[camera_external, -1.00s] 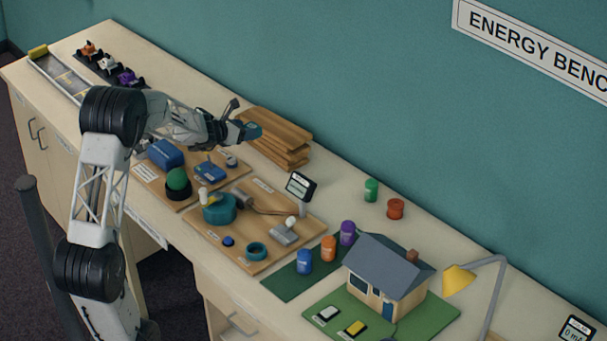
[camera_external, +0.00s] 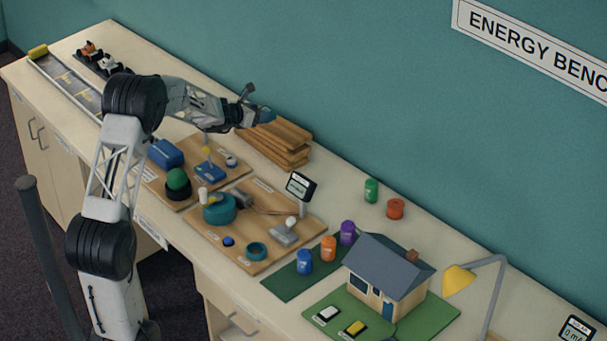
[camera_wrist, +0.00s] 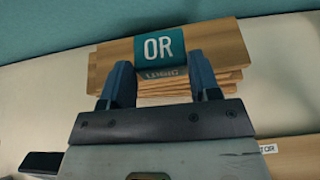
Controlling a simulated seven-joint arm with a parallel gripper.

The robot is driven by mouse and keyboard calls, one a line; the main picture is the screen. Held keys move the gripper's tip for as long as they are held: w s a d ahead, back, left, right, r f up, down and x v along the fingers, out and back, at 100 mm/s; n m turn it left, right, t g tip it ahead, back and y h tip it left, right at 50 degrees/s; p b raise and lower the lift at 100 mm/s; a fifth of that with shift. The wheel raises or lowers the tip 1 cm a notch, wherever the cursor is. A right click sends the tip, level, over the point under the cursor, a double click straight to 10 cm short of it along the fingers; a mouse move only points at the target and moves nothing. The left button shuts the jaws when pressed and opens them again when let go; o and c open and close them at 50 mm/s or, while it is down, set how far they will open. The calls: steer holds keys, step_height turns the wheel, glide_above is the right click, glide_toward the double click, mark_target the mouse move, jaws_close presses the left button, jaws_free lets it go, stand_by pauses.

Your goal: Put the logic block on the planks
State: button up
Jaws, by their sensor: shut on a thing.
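The logic block (camera_wrist: 160,52) is teal, with "OR" and "LOGIC" in white on it. My gripper (camera_wrist: 160,72) is shut on it, with one dark blue finger at each side. In the external view, my gripper (camera_external: 258,117) is over the far-left end of the planks (camera_external: 283,144), and the block there is small and partly hidden by the gripper. The planks are a stack of light brown wood, also visible in the wrist view (camera_wrist: 228,45) behind and below the block. I cannot tell whether the block touches the top plank.
The wall (camera_external: 350,90) is close behind the planks. In front lie wooden boards with a blue box (camera_external: 165,153), a green ball (camera_external: 177,179) and a teal coil (camera_external: 219,209). Green and orange spools (camera_external: 371,190) stand to the right, with bare counter between them and the planks.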

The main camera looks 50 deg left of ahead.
mark_target(261, 109)
steer(key=shift+w+a+f, duration=0.1)
steer(key=shift+w+a, duration=0.35)
steer(key=shift+w, duration=0.4)
steer(key=shift+w+a+f, duration=0.1)
steer(key=shift+w+a, duration=0.3)
steer(key=shift+w, duration=0.4)
steer(key=shift+f, duration=1.75)
steer(key=shift+f, duration=0.1)
steer(key=o, duration=0.9)
steer(key=shift+o, duration=0.2)
steer(key=shift+s+r, duration=0.1)
steer(key=shift+r, duration=0.1)
steer(key=shift+s+r, duration=0.2)
steer(key=shift+s, duration=0.25)
steer(key=v, duration=1)
steer(key=shift+s, duration=0.35)
